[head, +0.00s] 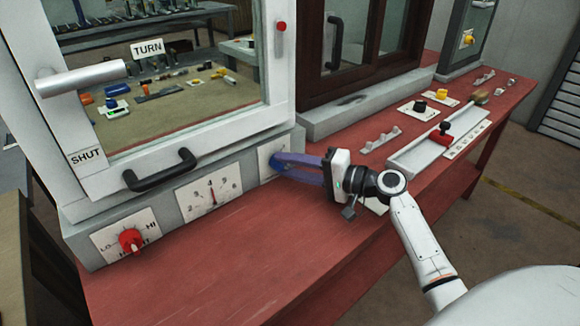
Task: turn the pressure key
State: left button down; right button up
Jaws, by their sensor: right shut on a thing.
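My right gripper (300,168) comes in from the right, with its blue fingers shut at a white plate (265,154) on the grey base below the white-framed window. The fingers hide most of the plate and the pressure key they are shut on, so I cannot tell how far the key is turned. Left of it on the same base is a dial gauge (208,196) with a thin needle pointing about straight up. A red knob (131,240) marked LO and HI sits further left. My left gripper is not in view.
The white window frame (276,60) has a grey lever (82,78) and a black handle (160,170). A brown sliding window (312,60) stands right of it. A white rail with a red slider (440,135) and small knobs lie on the red bench. The bench front is clear.

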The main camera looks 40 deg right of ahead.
jog(key=o, duration=1)
jog(key=b+v, duration=0.1)
jog(key=v, duration=0.8)
jog(key=shift+f, duration=0.1)
jog(key=shift+s+d, duration=0.25)
jog(key=shift+s, duration=0.4)
